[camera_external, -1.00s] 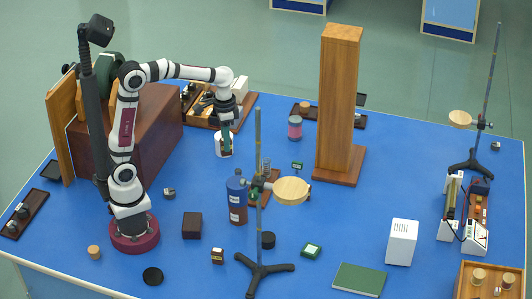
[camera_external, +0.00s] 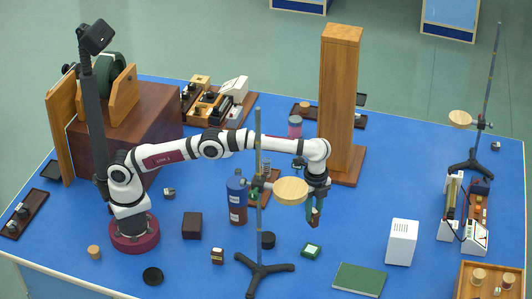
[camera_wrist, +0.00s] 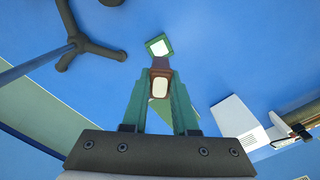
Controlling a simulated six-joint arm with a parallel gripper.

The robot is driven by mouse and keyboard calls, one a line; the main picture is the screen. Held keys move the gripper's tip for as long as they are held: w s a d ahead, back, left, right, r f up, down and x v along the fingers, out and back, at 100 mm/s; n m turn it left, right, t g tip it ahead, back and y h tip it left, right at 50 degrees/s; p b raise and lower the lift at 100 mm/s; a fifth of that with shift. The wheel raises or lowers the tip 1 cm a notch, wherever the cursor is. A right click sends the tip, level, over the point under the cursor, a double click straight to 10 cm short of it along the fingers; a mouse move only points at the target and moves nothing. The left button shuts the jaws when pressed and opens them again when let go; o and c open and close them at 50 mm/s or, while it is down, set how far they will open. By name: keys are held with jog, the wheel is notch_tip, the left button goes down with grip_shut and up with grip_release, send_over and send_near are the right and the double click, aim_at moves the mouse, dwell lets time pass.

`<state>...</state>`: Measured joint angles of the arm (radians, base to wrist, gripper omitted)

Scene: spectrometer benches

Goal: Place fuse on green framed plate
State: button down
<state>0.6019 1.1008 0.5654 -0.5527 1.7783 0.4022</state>
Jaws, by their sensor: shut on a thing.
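The fuse is a small brown block with a cream face (camera_wrist: 160,84), held upright between the green fingers in the wrist view. In the external view it is a dark brown piece (camera_external: 312,217) at the fingertips. My gripper (camera_external: 315,207) is shut on it and points down, above the blue table. The green framed plate (camera_external: 312,250) is a small square with a pale centre, lying flat just below the gripper in the external view. In the wrist view the plate (camera_wrist: 158,46) shows just beyond the fuse. The fuse is apart from the plate.
A stand with a round wooden disc (camera_external: 291,191) and tripod foot (camera_external: 264,268) is left of the gripper. A white box (camera_external: 402,242) stands right of the plate, and a green book (camera_external: 360,279) lies in front. A tall wooden post (camera_external: 340,100) stands behind.

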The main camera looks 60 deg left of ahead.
notch_tip(320, 180, down, 10)
jog(key=shift+d, duration=0.15)
jog(key=shift+f, duration=0.2)
jog(key=c, duration=0.7)
grip_release()
